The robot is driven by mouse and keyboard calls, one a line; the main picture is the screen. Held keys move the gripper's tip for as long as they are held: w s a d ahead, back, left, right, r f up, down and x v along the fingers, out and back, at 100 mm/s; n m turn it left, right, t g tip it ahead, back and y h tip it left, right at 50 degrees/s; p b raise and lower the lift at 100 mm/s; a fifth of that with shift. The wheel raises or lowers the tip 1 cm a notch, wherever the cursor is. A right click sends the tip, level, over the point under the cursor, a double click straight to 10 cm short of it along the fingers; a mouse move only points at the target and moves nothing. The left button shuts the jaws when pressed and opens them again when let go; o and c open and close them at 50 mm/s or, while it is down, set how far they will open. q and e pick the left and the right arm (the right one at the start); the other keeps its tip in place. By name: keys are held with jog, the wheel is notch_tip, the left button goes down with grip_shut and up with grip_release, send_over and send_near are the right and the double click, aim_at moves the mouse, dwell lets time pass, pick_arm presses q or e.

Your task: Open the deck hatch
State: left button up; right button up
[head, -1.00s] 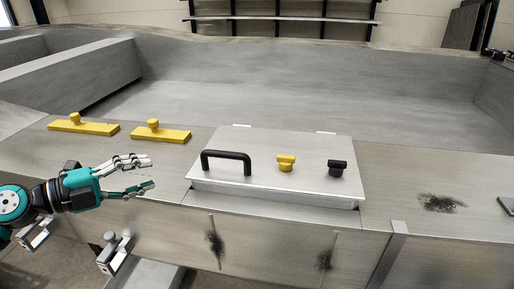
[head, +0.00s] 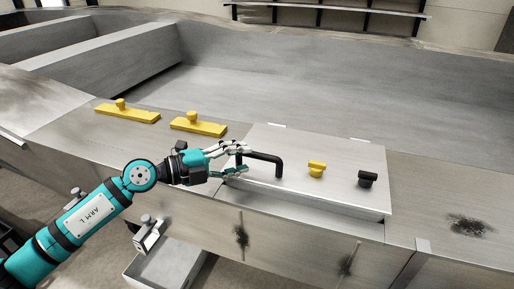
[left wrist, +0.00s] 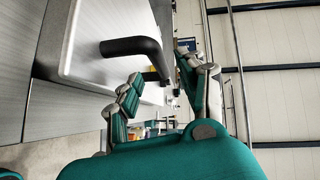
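The deck hatch is a pale metal lid (head: 330,150) lying down on the grey deck, with a black bar handle (head: 268,157) at its left side. The lid (left wrist: 84,40) and the handle (left wrist: 135,47) also show in the left wrist view. My left gripper (head: 243,159) is at the handle's left end, its fingers apart. In the left wrist view the handle's bar reaches into the space between the parted fingers (left wrist: 158,86). Whether a finger touches the handle I cannot tell. My right gripper is out of view.
A yellow knob (head: 317,168) and a black knob (head: 367,179) stand on the lid right of the handle. Two yellow knobbed plates (head: 128,113) (head: 198,126) lie on the deck to the left. A metal clamp (head: 149,234) sits at the deck's front edge.

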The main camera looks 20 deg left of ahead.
aim_at(254, 156)
pick_arm(q)
jog(key=p+x, duration=0.1)
jog(key=x, duration=0.3)
jog(key=shift+w+d, duration=0.15)
jog(key=shift+d, duration=0.05)
jog(key=shift+w+d+f, duration=0.1)
jog(key=shift+w+d, duration=0.15)
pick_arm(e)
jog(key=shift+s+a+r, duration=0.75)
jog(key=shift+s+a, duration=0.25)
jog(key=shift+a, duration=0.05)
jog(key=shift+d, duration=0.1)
pick_arm(q)
grip_shut()
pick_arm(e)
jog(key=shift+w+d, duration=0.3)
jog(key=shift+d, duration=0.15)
